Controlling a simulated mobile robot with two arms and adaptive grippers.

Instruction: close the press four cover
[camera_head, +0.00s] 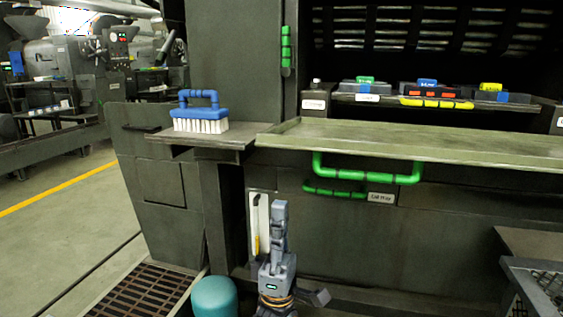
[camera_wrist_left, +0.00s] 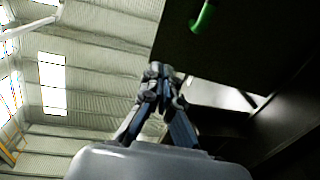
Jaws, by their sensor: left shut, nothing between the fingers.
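A flat olive panel (camera_head: 420,145) sticks out from the front of the dark machine, with a green bar handle (camera_head: 368,176) below its front edge. I cannot tell for sure which part is the press four cover. My left gripper (camera_head: 280,206) points up in front of the machine's lower front, below and left of the green handle. Its fingers are together and empty. In the left wrist view, the fingertips (camera_wrist_left: 163,72) meet below a dark panel (camera_wrist_left: 228,50) that bears a green handle (camera_wrist_left: 204,16), apart from it. My right gripper is not in view.
A blue-handled brush (camera_head: 200,124) stands on a side ledge (camera_head: 196,143) left of the panel. Several coloured-handled items rest on a shelf (camera_head: 520,116) behind it. A teal round object (camera_head: 214,297) stands low at left, near a floor grate (camera_head: 148,290). Open floor lies at left.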

